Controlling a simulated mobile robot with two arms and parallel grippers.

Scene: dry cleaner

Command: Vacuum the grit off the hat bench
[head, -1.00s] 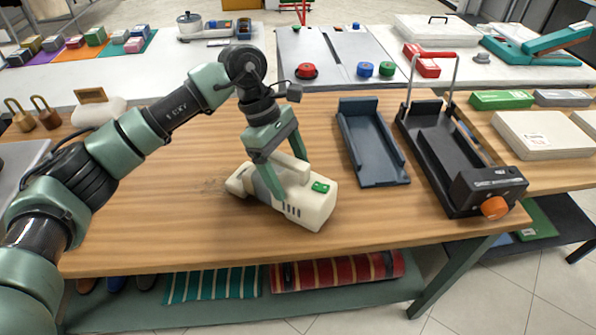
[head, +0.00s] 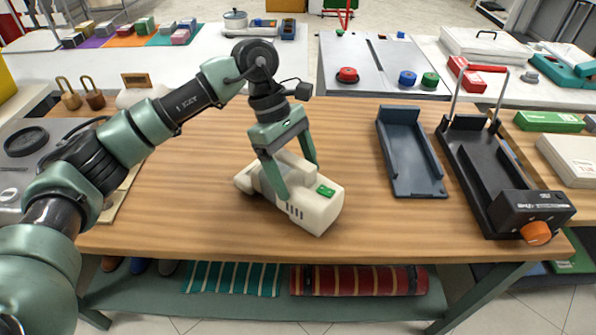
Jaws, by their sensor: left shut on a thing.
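The cream hand vacuum (head: 322,210) has a green button and dark vent slots. It lies low over the wooden hat bench (head: 190,210), its nozzle pointing left. Whether it touches the wood I cannot tell. My left gripper (head: 297,177) is shut on the vacuum from above, one finger on each side of its body. No grit shows clearly on the bare wood now; any under the nozzle is hidden. My right gripper is not in view.
A blue-grey open tray (head: 418,184) and a black stand with an orange knob (head: 536,232) are on the right of the bench. Brass padlock-shaped weights (head: 94,98) are at the back left. The bench's middle is clear.

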